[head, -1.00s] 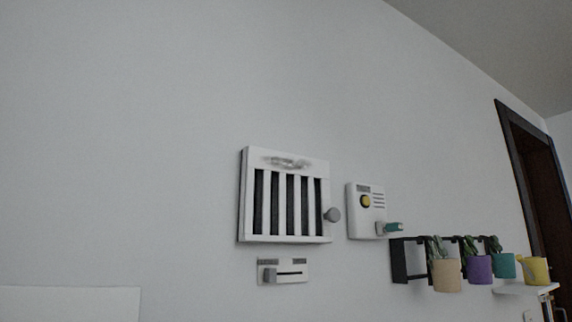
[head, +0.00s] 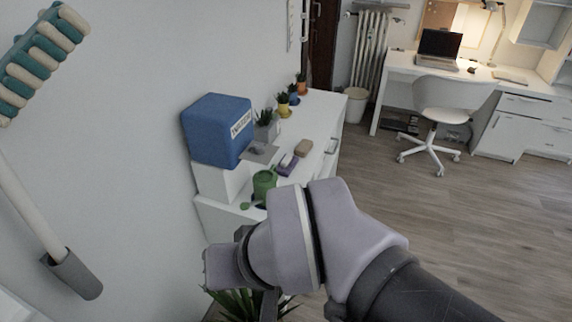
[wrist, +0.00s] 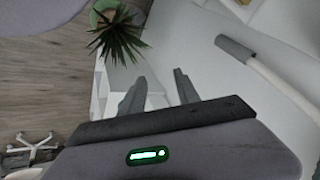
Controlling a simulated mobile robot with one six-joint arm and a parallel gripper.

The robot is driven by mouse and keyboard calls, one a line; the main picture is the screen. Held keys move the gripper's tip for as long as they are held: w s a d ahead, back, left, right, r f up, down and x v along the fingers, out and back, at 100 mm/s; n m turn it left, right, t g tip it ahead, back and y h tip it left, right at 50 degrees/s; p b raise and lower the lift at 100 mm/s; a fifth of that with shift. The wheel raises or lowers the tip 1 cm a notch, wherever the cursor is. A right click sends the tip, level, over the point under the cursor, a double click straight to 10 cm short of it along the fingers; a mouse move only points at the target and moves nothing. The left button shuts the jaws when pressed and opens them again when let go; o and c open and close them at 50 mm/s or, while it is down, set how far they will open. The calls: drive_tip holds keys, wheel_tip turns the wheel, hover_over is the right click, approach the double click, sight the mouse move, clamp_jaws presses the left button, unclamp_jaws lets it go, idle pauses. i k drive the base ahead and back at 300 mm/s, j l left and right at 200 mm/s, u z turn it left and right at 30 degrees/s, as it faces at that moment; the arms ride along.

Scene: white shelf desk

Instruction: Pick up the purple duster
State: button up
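The purple duster (head: 288,165) appears in the head view as a small purple block with a pale top, lying on the white cabinet top between a green watering can and a brown block. It is small here, so its details are unclear. It is not visible in the wrist view. My gripper (wrist: 160,95) is open in the wrist view, with its two grey fingers apart and nothing between them. In the head view my arm is in front of the cabinet's near end, and my fingers cannot be made out.
The white cabinet (head: 318,122) also bears a blue box (head: 218,130), a green watering can (head: 264,184), a brown block (head: 303,147) and small potted plants. A long-handled brush (head: 30,205) is at left. A spiky plant (wrist: 119,36) stands below. Floor at right is clear before the chair (head: 447,103).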

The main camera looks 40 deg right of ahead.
sight(288, 163)
drive_tip(key=k+l+u, duration=0.1)
drive_tip(key=l, duration=0.35)
drive_tip(key=k+l+u, duration=0.15)
drive_tip(key=l, duration=0.25)
drive_tip(key=k+l+u, duration=0.1)
drive_tip(key=l, duration=0.3)
drive_tip(key=i+l+u, duration=0.25)
drive_tip(key=i+l, duration=0.15)
drive_tip(key=l, duration=0.25)
drive_tip(key=i+l+u, duration=0.1)
drive_tip(key=l, duration=0.25)
drive_tip(key=i+l+u, duration=0.1)
drive_tip(key=i+l, duration=0.15)
drive_tip(key=i+l+u, duration=0.1)
drive_tip(key=l, duration=0.4)
drive_tip(key=i+l+u, duration=0.15)
drive_tip(key=l, duration=0.2)
drive_tip(key=i, duration=0.05)
